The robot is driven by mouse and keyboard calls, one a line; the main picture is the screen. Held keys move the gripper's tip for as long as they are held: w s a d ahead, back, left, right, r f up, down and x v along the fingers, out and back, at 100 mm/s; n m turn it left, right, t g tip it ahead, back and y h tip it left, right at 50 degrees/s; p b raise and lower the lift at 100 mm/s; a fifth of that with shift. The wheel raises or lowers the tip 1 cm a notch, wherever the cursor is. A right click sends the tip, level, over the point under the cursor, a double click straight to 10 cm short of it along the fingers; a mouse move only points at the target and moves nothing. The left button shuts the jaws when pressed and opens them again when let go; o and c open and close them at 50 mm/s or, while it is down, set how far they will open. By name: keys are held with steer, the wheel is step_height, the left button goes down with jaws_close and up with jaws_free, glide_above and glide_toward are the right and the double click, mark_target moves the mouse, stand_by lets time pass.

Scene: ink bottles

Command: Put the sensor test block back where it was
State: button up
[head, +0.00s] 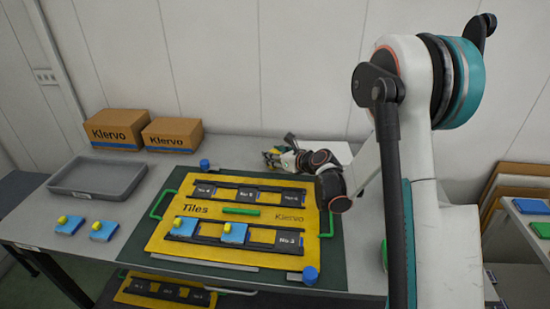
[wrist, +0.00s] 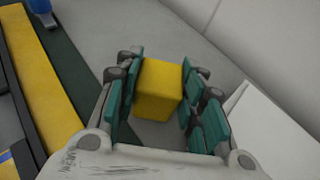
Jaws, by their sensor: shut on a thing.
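A yellow block (wrist: 158,88), which I take to be the sensor test block, sits between the teal finger pads of my gripper (wrist: 157,92) in the wrist view. The gripper is shut on it. In the head view my gripper (head: 272,156) is at the back of the table, behind the yellow tile board (head: 160,245); the block is small and partly hidden by the fingers there. The grey table surface lies under the block. I cannot tell whether the block touches it.
The tile board lies on a dark green mat (head: 137,240) with blue tiles in its lower row. Blue posts (head: 204,164) and (head: 310,275) stand at its corners. A grey tray (head: 60,188), two cardboard boxes (head: 116,128) and loose blue tiles (head: 69,227) are at left.

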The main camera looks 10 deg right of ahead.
steer(key=o, duration=1.2)
